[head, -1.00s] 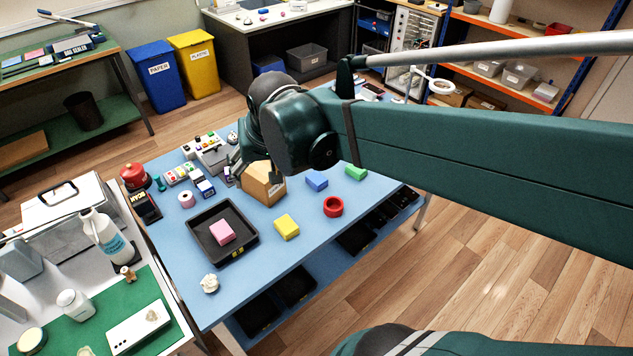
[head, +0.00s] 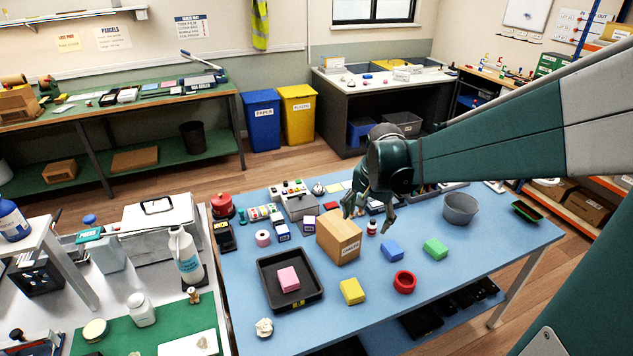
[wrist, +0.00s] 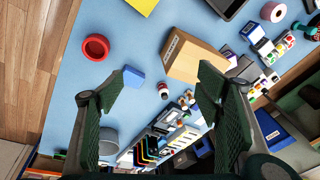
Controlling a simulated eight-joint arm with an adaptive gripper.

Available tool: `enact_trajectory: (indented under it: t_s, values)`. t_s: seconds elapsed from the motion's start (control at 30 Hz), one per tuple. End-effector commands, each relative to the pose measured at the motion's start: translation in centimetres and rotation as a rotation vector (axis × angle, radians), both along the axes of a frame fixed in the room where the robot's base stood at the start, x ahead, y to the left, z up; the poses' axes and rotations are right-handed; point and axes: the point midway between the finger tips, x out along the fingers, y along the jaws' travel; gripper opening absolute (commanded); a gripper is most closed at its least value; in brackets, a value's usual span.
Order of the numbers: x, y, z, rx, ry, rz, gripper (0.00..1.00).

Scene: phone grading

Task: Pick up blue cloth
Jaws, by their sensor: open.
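The blue cloth (head: 391,250) is a small folded block lying on the blue table, right of the cardboard box. It also shows in the wrist view (wrist: 134,77), close to the left finger, which partly covers it. My gripper (head: 368,221) is open and empty, pointing down above the table near the box's right side. In the wrist view my gripper (wrist: 162,72) has its fingers spread wide, with the box and a small bottle showing between and beyond them. The gripper is apart from the cloth.
A green block (head: 435,249), a yellow block (head: 352,291) and a red ring (head: 404,282) lie around the cloth. The cardboard box (head: 339,237) stands left of it. A grey bowl (head: 460,208) is behind right. A black tray (head: 268,293) holds a pink block.

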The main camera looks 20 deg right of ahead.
Motion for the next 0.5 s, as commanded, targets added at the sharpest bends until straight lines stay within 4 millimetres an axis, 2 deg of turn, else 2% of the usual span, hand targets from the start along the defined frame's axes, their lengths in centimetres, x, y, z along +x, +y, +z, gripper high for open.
enact_trajectory:
  t_s: [0.5]
  values:
    - [2.9, -7.8, -6.8, 0.071, 0.09, -0.274, 0.65]
